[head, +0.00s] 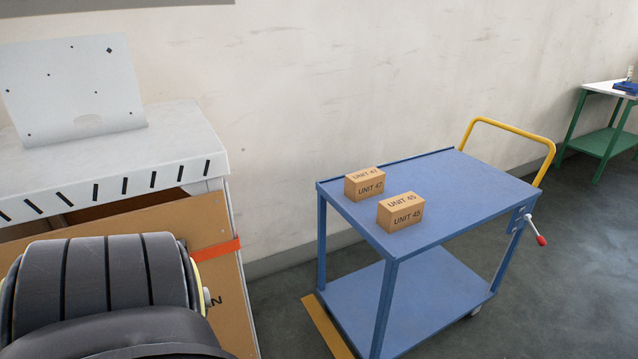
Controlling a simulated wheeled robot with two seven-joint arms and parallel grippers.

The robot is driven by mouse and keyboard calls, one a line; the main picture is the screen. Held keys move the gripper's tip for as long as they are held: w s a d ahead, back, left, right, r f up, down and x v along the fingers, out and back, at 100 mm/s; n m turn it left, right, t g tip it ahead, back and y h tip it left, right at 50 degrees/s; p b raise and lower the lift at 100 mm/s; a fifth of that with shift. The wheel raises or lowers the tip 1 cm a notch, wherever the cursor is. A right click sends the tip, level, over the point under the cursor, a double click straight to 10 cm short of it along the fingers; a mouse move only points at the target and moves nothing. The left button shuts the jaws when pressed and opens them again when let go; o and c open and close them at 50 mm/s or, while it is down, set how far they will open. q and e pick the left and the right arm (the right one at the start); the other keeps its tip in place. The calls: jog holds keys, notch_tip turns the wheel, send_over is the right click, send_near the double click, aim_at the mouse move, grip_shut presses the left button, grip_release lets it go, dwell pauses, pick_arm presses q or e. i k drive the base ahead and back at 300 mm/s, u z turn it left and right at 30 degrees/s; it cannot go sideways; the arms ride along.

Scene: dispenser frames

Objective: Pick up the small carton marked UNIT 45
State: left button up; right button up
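Neither gripper shows in the head view. Nothing touches the UNIT 45 carton.
The cart has a yellow push handle (511,131) and a red-tipped lever (536,232) at its right end. A white machine (170,150) with a tilted brown panel (215,273) stands at left. A green-legged table (600,142) is at far right. The cart's right top is clear.

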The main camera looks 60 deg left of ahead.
aim_at(395, 213)
jog(key=u, duration=2)
